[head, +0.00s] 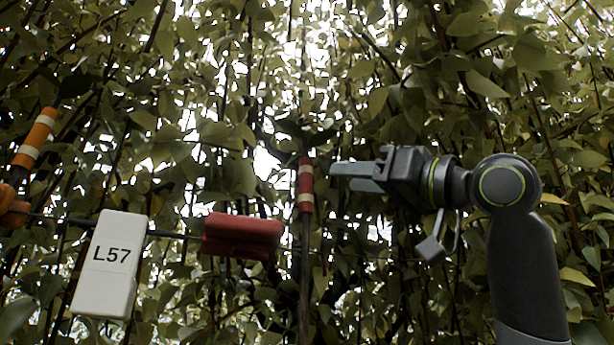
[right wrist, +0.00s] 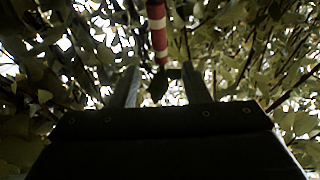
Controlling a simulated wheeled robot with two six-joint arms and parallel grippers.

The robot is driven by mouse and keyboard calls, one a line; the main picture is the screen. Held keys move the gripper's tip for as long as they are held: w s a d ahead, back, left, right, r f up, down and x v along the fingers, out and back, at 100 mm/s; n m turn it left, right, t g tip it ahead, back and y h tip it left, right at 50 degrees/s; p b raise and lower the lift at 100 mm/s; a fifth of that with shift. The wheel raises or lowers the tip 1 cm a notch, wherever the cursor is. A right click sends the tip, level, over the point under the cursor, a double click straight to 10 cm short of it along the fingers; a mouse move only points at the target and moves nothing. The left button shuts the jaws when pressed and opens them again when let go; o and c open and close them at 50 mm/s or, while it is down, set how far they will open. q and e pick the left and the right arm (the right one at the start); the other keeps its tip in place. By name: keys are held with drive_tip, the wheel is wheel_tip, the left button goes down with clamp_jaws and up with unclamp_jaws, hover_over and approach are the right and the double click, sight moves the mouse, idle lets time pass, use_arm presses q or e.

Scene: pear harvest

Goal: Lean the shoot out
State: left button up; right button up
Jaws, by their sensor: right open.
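The shoot (head: 304,265) is a thin upright brown stem. It carries a red band with white stripes (head: 306,186) near the middle of the head view. My right gripper (head: 338,177) comes in from the right, level with the band, with its fingers pointing left at it. Its jaws are open and its tips appear just short of the band. In the right wrist view the red and white band (right wrist: 157,32) lies beyond the fingertips, lined up with the gap between them. My left gripper is not in view.
A red clip (head: 242,236) and a white tag marked L57 (head: 109,265) are on a thin dark wire left of the shoot. An orange and white banded piece (head: 36,139) is at the far left. Dense leaves and stems fill the background.

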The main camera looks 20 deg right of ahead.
sight(309, 177)
drive_tip(key=p+x, duration=0.5)
drive_tip(key=x, duration=0.4)
drive_tip(key=shift+w+a+r, duration=0.1)
drive_tip(key=shift+w+a, duration=0.05)
drive_tip(key=shift+w, duration=0.2)
drive_tip(key=shift+w+a, duration=0.3)
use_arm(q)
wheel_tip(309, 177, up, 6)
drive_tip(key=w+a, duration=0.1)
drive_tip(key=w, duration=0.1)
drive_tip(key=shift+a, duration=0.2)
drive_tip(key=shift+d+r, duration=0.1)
use_arm(e)
drive_tip(key=shift+d, duration=0.1)
drive_tip(key=shift+s, duration=0.1)
drive_tip(key=shift+c, duration=1.2)
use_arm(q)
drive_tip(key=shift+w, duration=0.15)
use_arm(e)
clamp_jaws()
